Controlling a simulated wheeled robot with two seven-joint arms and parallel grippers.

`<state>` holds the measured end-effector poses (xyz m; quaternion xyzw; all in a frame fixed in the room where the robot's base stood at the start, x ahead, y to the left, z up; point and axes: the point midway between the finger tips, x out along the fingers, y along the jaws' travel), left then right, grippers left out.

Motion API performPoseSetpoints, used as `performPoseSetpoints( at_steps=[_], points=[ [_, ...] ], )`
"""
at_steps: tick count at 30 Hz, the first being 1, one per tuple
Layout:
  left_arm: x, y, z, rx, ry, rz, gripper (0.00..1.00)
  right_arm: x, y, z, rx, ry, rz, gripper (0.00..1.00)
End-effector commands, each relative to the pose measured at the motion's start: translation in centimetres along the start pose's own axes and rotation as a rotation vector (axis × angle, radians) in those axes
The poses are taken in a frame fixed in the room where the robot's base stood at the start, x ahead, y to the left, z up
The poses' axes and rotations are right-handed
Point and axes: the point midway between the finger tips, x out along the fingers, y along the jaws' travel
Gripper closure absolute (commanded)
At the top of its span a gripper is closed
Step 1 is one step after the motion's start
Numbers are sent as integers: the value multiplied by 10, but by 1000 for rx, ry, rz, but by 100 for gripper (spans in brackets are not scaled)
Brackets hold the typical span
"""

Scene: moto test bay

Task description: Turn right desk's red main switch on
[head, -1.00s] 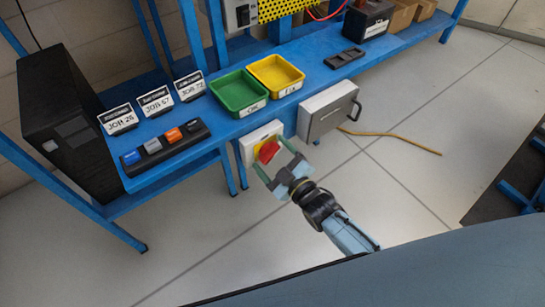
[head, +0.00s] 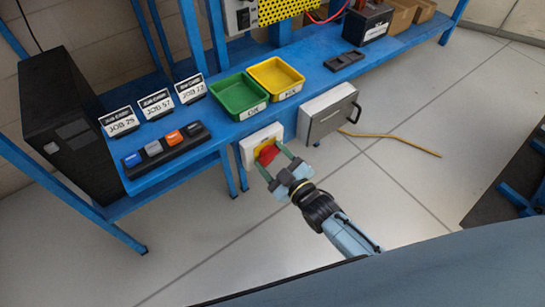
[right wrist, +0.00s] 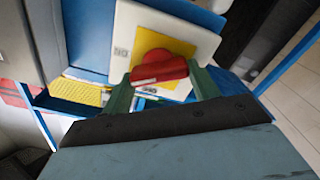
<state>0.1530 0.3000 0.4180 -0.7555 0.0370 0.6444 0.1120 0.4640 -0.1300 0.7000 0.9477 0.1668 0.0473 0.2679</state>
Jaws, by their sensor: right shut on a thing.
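The red main switch (head: 268,154) is a rotary handle on a yellow plate in a white box (head: 248,152) on the front edge of the blue desk. In the right wrist view the red handle (right wrist: 158,70) sits between the two green fingers, with the yellow plate (right wrist: 178,46) behind it. My right gripper (head: 277,164) is shut on the red handle, one finger at each end. Part of a dark marking shows on the white box in the right wrist view; the other labels are hidden or too small to read. My left gripper is not in view.
A grey metal box with a handle (head: 328,115) hangs right of the switch. Green (head: 238,96) and yellow (head: 276,78) trays, job cards and a button strip (head: 167,144) stand on the desk (head: 222,130).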

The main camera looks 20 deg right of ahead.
Motion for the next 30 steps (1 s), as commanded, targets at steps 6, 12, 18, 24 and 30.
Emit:
performPoseSetpoints(
  at_steps=[6, 12, 18, 24, 30],
  points=[
    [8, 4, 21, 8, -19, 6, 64, 0, 1, -1, 148, -1, -2, 63],
    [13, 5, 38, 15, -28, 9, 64, 0, 2, 0, 303, -2, -2, 63],
    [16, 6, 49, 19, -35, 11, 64, 0, 2, 1, 435, -2, -1, 63],
    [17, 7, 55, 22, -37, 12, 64, -1, 2, 1, 522, -2, -1, 63],
    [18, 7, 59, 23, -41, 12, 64, -1, 2, 2, 561, -3, -1, 63]
  ],
)
